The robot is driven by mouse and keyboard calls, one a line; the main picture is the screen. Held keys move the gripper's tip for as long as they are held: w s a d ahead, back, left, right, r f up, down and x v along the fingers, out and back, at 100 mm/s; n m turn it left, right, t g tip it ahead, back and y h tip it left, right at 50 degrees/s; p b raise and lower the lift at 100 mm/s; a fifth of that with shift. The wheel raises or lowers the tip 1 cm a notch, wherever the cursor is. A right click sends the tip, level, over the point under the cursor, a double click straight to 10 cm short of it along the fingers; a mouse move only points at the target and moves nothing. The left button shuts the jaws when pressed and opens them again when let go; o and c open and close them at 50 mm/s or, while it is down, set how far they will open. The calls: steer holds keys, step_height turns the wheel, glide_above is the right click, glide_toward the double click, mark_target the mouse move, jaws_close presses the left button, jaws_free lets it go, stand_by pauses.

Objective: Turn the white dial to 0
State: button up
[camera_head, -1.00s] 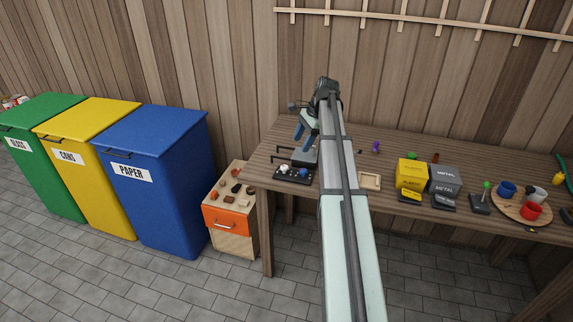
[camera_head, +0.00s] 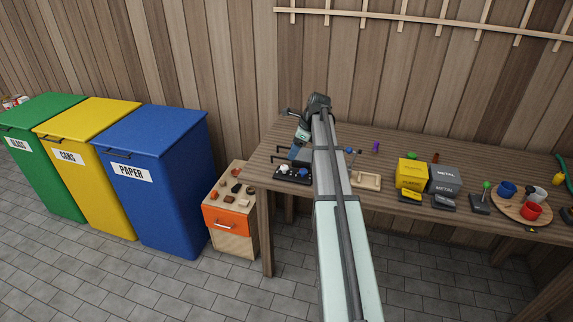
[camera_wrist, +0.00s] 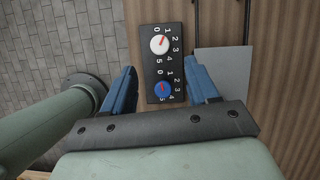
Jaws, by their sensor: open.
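The white dial (camera_wrist: 158,44) is at the far end of a black panel (camera_wrist: 153,69). Its red mark points up and right, near the 1. A blue dial (camera_wrist: 162,88) with its own number ring is at the panel's near end. In the head view the white dial (camera_head: 284,168) is at the panel's left. My gripper (camera_wrist: 160,67) is open and empty above the panel, with one blue finger to each side of it in the wrist view. The gripper (camera_head: 295,154) also shows in the head view, just behind and above the panel, partly hidden by my arm.
Dark bar handles (camera_wrist: 246,20) and a grey plate (camera_wrist: 222,72) are right of the panel in the wrist view. A wooden tray (camera_head: 368,181), a yellow box (camera_head: 411,172) and a grey box (camera_head: 444,179) stand farther right on the bench. The bench's left edge is close.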

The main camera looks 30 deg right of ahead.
mark_target(285, 166)
steer(key=x, duration=0.8)
steer(key=shift+c, duration=0.4)
steer(key=c, duration=1)
steer(key=shift+o, duration=0.2)
steer(key=shift+n, duration=0.3)
steer(key=n, duration=0.1)
steer(key=n+g+y, duration=0.1)
steer(key=n, duration=0.1)
steer(key=shift+w+d, duration=0.1)
steer(key=shift+w, duration=0.15)
steer(key=shift+n+g, duration=0.9)
steer(key=shift+n, duration=1.3)
